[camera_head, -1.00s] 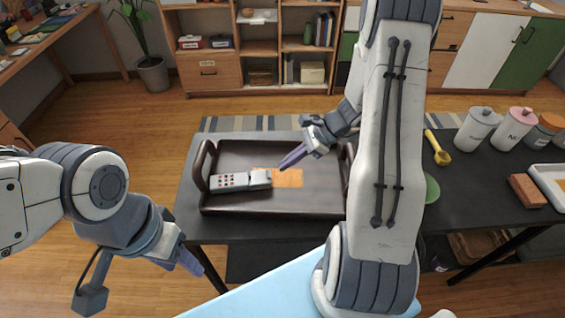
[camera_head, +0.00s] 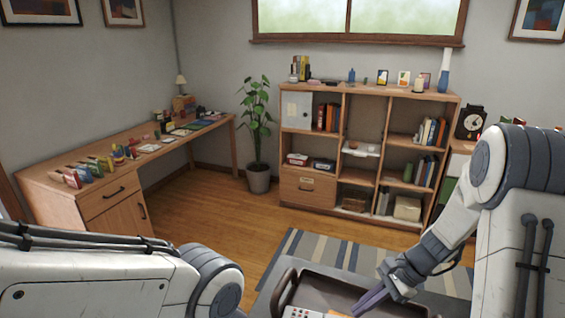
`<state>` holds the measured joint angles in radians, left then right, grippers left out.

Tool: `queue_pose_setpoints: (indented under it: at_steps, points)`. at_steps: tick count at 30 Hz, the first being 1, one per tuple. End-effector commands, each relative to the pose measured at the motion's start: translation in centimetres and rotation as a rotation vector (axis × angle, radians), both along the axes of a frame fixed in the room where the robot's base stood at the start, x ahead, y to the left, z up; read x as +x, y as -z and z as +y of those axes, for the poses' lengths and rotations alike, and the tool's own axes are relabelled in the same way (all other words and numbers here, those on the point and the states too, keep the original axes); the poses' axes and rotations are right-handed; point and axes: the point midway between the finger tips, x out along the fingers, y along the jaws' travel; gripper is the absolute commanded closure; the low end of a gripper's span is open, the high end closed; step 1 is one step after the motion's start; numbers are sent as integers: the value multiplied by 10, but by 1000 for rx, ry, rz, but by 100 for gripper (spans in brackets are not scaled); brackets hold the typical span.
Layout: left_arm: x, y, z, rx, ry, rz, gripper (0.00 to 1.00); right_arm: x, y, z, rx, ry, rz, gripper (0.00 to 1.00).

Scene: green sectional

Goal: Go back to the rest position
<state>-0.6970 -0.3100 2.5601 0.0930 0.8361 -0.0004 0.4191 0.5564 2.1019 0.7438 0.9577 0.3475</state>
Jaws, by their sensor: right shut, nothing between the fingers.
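My right gripper (camera_head: 370,301) is shut and empty. It points down and to the left over the dark tray (camera_head: 330,288) at the bottom of the view. A white device with red buttons (camera_head: 303,312) lies in the tray, mostly cut off by the lower edge. An orange patch beside it in the tray is partly covered by the right fingers. My left arm (camera_head: 90,280) shows at the lower left, but its gripper is out of view.
A wooden shelf unit (camera_head: 363,177) stands at the back, with a potted plant (camera_head: 257,130) to its left. A long wooden desk (camera_head: 80,205) runs along the left wall.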

Motion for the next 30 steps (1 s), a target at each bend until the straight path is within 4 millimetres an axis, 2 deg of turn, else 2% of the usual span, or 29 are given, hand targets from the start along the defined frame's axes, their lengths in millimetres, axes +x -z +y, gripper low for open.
queue_pose_setpoints:
  at_steps: [1,3,6,9,12,16,21,30]
  points:
    - [0,-1,0,0,0,0,50,-11,-17,29,-42,-161,-48,100]
    - [0,-1,0,0,0,0,50,-30,-34,60,-96,-376,-114,100]
    - [0,-2,0,0,0,0,50,-64,-55,96,-163,-682,-213,100]
    - [0,-3,0,0,0,0,50,-99,-73,122,-221,-983,-327,100]
    - [0,-3,0,0,0,0,50,-133,-87,138,-269,-1272,-448,100]
    - [0,-4,0,0,0,0,50,-167,-99,147,-313,-1582,-595,100]
    - [0,-5,0,0,0,0,50,-190,-106,149,-342,-1815,-719,100]
    - [0,-5,0,0,0,0,50,-195,-108,150,-349,-1872,-750,100]
